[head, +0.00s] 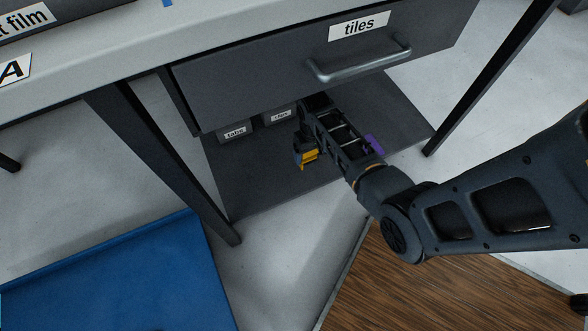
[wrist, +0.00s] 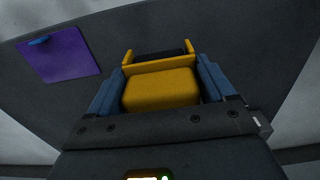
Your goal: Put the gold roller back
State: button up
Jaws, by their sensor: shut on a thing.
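My gripper (head: 302,146) is shut on the gold roller (head: 308,156) under the drawer, above the dark lower shelf. In the wrist view the gold roller (wrist: 160,90) sits between the two blue fingers. It has a thick yellow body, a yellow frame and a dark bar at its far end. I cannot tell from these views whether the roller touches the shelf.
The drawer marked "tiles" (head: 300,70) hangs above my arm. Bins marked "tabs" (head: 235,132) and "clips" (head: 281,116) stand at the shelf's back. A flat purple piece (wrist: 60,55) lies on the dark shelf (head: 260,190). Table legs flank the shelf; a blue surface (head: 120,275) is lower left.

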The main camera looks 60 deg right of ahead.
jog(key=w+a+f, duration=0.1)
jog(key=a, duration=0.1)
jog(key=w+a+f+b, duration=0.1)
jog(key=w+f, duration=0.1)
jog(key=shift+a+f+b, duration=0.1)
jog(key=shift+a+b, duration=0.2)
jog(key=shift+a, duration=0.1)
jog(key=shift+f+b, duration=1.1)
jog(key=shift+f, duration=0.75)
jog(key=shift+f, duration=0.25)
jog(key=shift+s+f+b, duration=0.1)
jog(key=shift+f+b, duration=0.3)
jog(key=shift+f, duration=0.05)
jog(key=c, duration=0.5)
jog(key=o, duration=1.3)
notch_tip(320, 180, up, 13)
jog(key=p, duration=0.6)
jog(key=shift+r, duration=0.2)
